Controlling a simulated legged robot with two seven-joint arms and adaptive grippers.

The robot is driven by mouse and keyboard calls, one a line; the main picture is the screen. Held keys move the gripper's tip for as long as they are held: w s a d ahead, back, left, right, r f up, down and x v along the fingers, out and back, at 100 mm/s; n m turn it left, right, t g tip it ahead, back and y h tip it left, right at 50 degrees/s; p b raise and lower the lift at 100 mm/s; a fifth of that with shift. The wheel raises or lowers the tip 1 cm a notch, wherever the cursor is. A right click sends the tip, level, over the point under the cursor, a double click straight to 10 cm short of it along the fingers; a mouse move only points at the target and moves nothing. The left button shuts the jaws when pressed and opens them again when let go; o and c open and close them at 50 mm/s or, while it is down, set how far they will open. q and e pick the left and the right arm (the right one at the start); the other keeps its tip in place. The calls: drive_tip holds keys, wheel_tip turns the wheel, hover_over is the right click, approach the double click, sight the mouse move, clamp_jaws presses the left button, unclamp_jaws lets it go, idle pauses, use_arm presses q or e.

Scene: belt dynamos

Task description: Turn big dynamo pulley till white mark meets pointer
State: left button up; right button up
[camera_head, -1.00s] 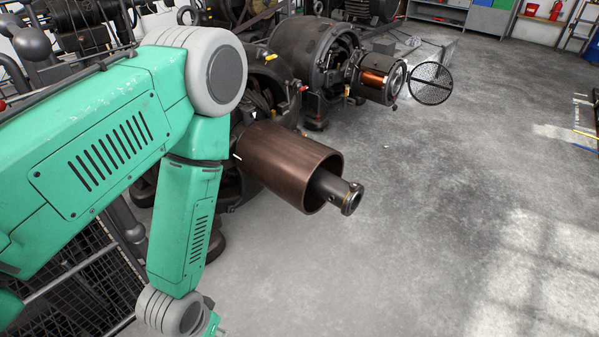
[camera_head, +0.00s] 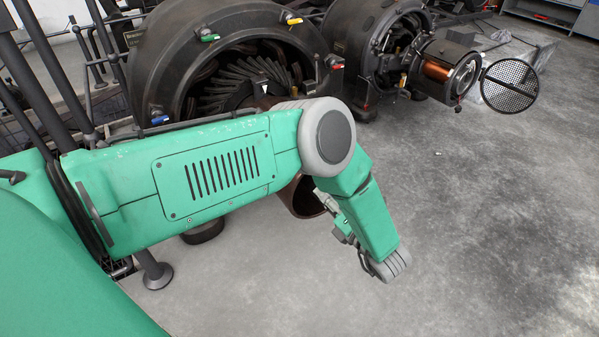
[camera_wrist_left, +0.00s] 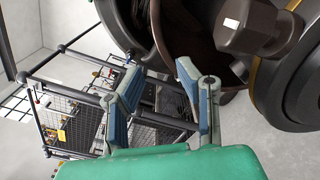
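The big dynamo (camera_head: 160,50) stands at upper left in the head view. Its brown pulley (camera_head: 302,199) is mostly hidden behind my left arm; only part of its open end shows. In the left wrist view a brown curved rim (camera_wrist_left: 205,60), apparently the pulley's, lies just beyond my fingers, with a dark shaft end and hex head (camera_wrist_left: 250,28) at right. My left gripper (camera_wrist_left: 160,72) is open with nothing between its fingers. In the head view it shows only partly beside the forearm (camera_head: 345,230). My right gripper is out of view.
A second dynamo (camera_head: 365,50) with a copper-coloured drum (camera_head: 437,70) and a round mesh guard (camera_head: 509,86) stands behind to the right. A mesh-sided frame (camera_wrist_left: 75,120) shows left in the wrist view. The concrete floor (camera_head: 480,240) at right is clear.

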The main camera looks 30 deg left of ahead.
use_arm(q)
drive_tip(key=b+x, duration=0.2)
drive_tip(key=x, duration=0.8)
drive_tip(key=shift+w+a, duration=0.35)
drive_tip(key=shift+a, duration=0.3)
drive_tip(key=shift+d+r, duration=0.1)
drive_tip(key=shift+d, duration=0.2)
drive_tip(key=c, duration=0.7)
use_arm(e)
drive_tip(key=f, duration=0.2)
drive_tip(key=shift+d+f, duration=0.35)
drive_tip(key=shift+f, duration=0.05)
